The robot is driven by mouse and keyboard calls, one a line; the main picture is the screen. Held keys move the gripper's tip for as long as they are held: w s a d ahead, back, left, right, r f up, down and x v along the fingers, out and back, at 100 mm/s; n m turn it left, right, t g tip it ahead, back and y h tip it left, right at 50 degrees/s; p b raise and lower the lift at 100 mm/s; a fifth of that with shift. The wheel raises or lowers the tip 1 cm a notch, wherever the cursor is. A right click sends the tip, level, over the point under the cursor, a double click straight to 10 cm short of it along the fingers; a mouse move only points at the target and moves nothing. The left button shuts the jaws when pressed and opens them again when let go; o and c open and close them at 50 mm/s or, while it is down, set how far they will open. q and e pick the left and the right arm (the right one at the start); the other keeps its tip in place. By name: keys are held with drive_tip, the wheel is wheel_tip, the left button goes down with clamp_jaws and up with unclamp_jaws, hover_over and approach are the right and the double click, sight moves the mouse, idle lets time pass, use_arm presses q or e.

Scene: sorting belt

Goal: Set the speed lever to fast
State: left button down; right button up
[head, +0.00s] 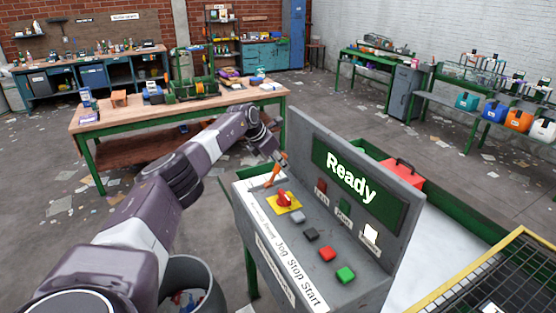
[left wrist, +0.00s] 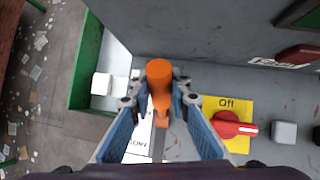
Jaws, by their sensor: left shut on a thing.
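The control box (head: 318,262) stands in front of me with a sign reading "Ready". The orange speed lever (head: 273,175) rises from the left end of its sloping panel. My left gripper (head: 279,160) is at the lever's top. In the left wrist view, the left gripper (left wrist: 160,98) has its blue-padded fingers on both sides of the orange lever (left wrist: 160,75), shut on it. The slot below the lever and a white label with partly hidden lettering (left wrist: 138,148) show between the fingers. My right gripper is not in view.
A red rotary switch (head: 284,199) on a yellow plate sits right of the lever, marked "Off" in the wrist view. Grey, black, red and green buttons (head: 345,274) follow. A grey bin (head: 190,272) stands below my arm. A workbench (head: 180,108) stands behind.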

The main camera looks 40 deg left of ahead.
use_arm(q)
drive_tip(key=c, duration=1.8)
unclamp_jaws()
drive_tip(key=shift+w+f, duration=0.1)
drive_tip(key=shift+w, duration=0.05)
drive_tip(key=shift+o, duration=0.2)
drive_tip(key=v, duration=1.2)
drive_tip(key=shift+d, duration=0.1)
